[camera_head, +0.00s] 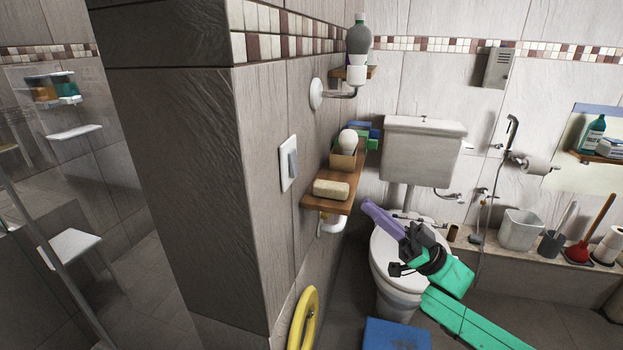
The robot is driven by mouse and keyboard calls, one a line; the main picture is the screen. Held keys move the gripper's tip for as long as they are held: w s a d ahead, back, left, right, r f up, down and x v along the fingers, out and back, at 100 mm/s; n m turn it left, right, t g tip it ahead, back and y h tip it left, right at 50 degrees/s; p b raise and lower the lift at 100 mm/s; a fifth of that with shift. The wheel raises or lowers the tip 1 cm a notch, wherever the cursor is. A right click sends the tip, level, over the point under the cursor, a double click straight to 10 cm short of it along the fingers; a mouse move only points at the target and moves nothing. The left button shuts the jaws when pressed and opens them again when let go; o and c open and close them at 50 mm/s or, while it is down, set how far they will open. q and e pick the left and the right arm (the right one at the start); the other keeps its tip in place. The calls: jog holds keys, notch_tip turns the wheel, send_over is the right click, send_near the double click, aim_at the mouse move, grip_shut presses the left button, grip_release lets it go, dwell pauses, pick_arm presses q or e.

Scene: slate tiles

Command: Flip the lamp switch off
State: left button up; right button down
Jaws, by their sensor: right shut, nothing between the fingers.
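The wall switch (292,163) is a white plate with a grey rocker on the side of the tiled pillar, left of the wooden shelf. Its on or off position cannot be told. A white round wall fitting with a short arm (318,94) is mounted above the shelf; I cannot tell if it is the lamp. My right gripper (370,206) comes in from the lower right on a green arm, with long purple fingers that are shut and empty. It appears in front of the toilet, right of and lower than the switch, and apart from it. My left gripper is not in view.
The wooden shelf (324,201) between switch and gripper sticks out from the wall, holding a soap-like block (331,189) and a box with a white ball (348,139). The toilet (384,252) stands behind the gripper. A yellow ring (303,320) is below the switch.

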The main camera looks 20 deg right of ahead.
aim_at(296, 164)
jog(key=p+x, duration=0.1)
jog(key=x, duration=0.3)
jog(key=f+p+x, duration=0.1)
jog(key=x, duration=0.3)
jog(key=w+a+p+x, duration=0.1)
jog(key=x, duration=0.3)
jog(key=shift+a+f+p, duration=0.15)
jog(key=shift+f+p, duration=0.1)
jog(key=shift+p, duration=0.1)
jog(key=shift+w+a+f, duration=0.2)
jog(key=shift+w+a, duration=0.05)
jog(key=shift+a, duration=0.1)
